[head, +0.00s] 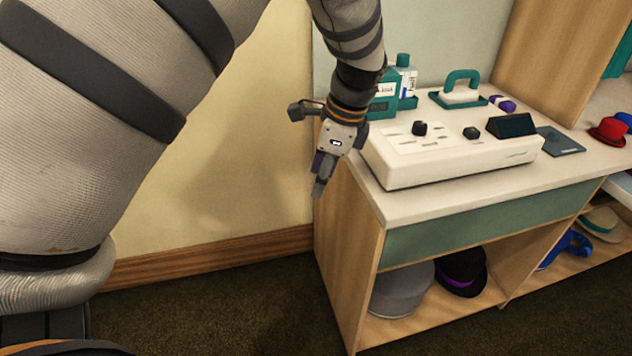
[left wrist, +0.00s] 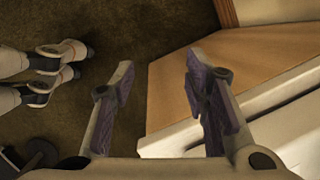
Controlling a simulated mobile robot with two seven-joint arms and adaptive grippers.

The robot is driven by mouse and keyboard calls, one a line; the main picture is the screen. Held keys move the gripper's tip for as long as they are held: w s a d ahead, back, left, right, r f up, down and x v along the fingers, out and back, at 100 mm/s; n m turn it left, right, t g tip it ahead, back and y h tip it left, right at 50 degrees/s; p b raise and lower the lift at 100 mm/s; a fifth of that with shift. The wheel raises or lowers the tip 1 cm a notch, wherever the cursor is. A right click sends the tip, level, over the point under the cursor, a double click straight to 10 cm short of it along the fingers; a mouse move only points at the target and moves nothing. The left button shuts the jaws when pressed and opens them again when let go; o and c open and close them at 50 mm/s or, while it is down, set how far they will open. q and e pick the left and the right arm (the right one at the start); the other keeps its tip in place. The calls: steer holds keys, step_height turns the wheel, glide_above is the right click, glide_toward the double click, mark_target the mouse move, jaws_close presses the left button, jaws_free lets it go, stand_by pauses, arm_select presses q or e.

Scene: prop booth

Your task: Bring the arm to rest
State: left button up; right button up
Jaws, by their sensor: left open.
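My left arm comes in from the left in the head view and bends down at the counter's left end. My left gripper (head: 318,188) points down just off the left end of the counter (head: 345,215). In the left wrist view the two fingers of the left gripper (left wrist: 160,85) are spread apart with nothing between them. The cabinet's wooden side (left wrist: 190,75) lies beyond the right finger, and the dark carpet (left wrist: 120,20) lies below. My right gripper is in neither view.
A white console (head: 450,150) with black knobs stands on the counter close to the gripper. Teal bottles (head: 385,95) stand behind it. A teal-handled block (head: 462,92) and a red hat (head: 608,130) are farther right. Hats (head: 402,290) sit on the shelf below.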

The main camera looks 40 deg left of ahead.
arm_select(q)
steer(key=shift+s+f, duration=0.25)
steer(key=shift+f, duration=0.2)
steer(key=s+d+f+n+g+h, duration=0.1)
steer(key=s+d+f+n, duration=0.15)
steer(key=s+f, duration=0.65)
steer(key=s+d+f+n+h, duration=0.1)
steer(key=s+f+n, duration=0.3)
steer(key=s+f, duration=0.45)
steer(key=s+d+f+n, duration=0.1)
steer(key=s+n, duration=0.1)
steer(key=s, duration=0.4)
steer(key=s+d+f+n, duration=0.1)
steer(key=s+f+n, duration=0.1)
steer(key=s, duration=0.3)
steer(key=s+d+f+n+h, duration=0.1)
steer(key=s+d+n, duration=0.1)
steer(key=s, duration=0.4)
steer(key=shift+s+f+n, duration=0.3)
steer(key=shift+f+n, duration=0.05)
